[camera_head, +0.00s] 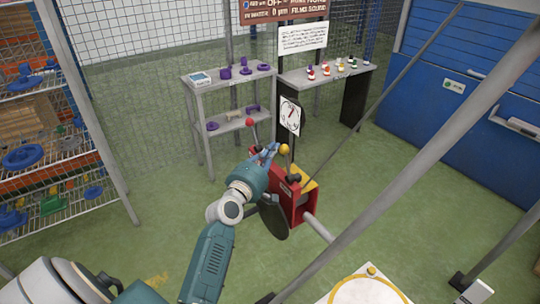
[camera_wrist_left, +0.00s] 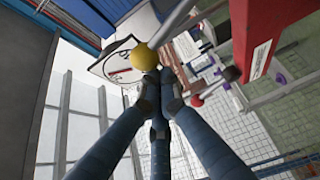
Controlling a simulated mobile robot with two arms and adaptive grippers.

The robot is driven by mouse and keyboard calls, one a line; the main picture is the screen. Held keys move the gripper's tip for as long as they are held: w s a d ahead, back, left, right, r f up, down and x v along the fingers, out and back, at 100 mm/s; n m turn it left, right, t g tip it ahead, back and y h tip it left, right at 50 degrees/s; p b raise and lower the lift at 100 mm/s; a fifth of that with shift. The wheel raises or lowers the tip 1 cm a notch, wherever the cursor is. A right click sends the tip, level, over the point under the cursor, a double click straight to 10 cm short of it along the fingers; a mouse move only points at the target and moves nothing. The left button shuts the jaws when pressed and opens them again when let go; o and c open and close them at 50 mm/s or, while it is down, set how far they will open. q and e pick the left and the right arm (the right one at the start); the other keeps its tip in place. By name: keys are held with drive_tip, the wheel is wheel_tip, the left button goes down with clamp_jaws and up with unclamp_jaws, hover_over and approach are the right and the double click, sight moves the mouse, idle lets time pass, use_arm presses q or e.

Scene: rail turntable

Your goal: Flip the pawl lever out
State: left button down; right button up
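A red machine box (camera_head: 290,203) stands on the floor with several levers on it. One lever has a yellow ball knob (camera_head: 284,149), one a red ball knob (camera_head: 248,122), and a shorter one a black knob (camera_head: 294,178). No readable label shows which is the pawl lever. My left gripper (camera_head: 270,150) is at the yellow knob, just left of it. In the left wrist view its blue fingers (camera_wrist_left: 157,88) come close together beside the yellow ball (camera_wrist_left: 144,57); I cannot tell if they grip it. The red knob (camera_wrist_left: 197,101) is apart from them. My right gripper is out of view.
A dial sign (camera_head: 290,115) stands behind the levers. Grey shelves (camera_head: 228,82) with purple parts and a bench (camera_head: 325,77) stand behind. A long grey pole (camera_head: 385,135) crosses the right side. A white-topped stand (camera_head: 367,291) is at the front. Green floor lies open on the left.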

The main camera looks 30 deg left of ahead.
use_arm(q)
drive_tip(key=s+d+m+t+h+b, duration=0.1)
drive_tip(key=s+d+m+t+b, duration=0.2)
drive_tip(key=d+m+b, duration=0.3)
drive_tip(key=shift+s+d+r+m+b, duration=0.15)
drive_tip(key=shift+d+r+m+b, duration=0.4)
drive_tip(key=shift+d, duration=0.6)
drive_tip(key=shift+f, duration=0.15)
